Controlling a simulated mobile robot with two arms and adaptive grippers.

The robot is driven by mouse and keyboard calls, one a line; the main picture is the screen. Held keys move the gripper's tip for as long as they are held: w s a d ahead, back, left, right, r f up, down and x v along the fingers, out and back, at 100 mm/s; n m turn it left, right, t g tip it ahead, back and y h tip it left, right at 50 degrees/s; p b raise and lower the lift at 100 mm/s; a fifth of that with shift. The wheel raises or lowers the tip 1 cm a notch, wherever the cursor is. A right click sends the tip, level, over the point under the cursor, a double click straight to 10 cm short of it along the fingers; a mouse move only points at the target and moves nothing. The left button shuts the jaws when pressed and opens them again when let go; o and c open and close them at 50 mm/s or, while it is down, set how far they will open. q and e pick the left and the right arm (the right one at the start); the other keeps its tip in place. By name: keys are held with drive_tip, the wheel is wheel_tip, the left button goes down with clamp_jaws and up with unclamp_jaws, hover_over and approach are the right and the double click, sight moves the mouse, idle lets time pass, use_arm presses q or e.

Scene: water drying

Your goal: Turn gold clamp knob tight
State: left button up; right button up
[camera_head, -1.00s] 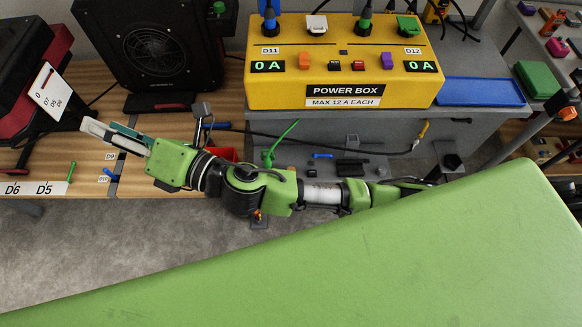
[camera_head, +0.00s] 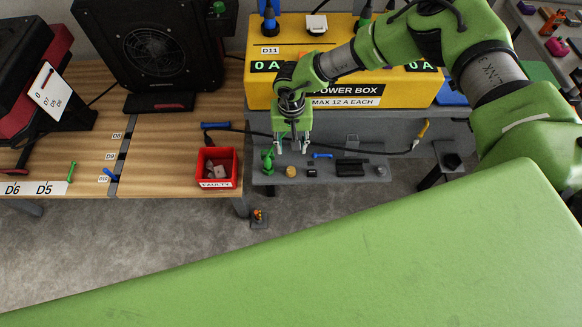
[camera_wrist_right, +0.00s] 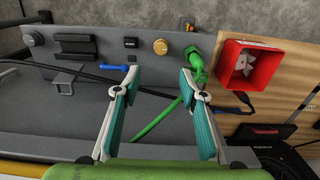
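The gold knob (camera_head: 291,171) is a small round disc on the grey ledge of the bench. It also shows in the right wrist view (camera_wrist_right: 160,46), just beyond and between my fingertips. My right gripper (camera_head: 292,149) hangs over the ledge just behind the knob in the head view. In the right wrist view its two teal-padded fingers (camera_wrist_right: 160,76) are apart with nothing gripped between them. The fingertips appear apart from the knob. My left gripper is not in view.
A green clamp-like part with a long lever (camera_wrist_right: 163,117) stands beside the gold knob. A blue piece (camera_head: 322,155) and black blocks (camera_head: 350,168) lie on its other side. A red FAULTY bin (camera_head: 217,183) is to the left. The yellow power box (camera_head: 262,95) stands behind.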

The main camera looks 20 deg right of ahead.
sight(291, 170)
wheel_tip(291, 170, down, 14)
drive_tip(key=shift+r+b, duration=0.15)
drive_tip(key=shift+b, duration=0.35)
drive_tip(key=shift+a, duration=0.1)
clamp_jaws()
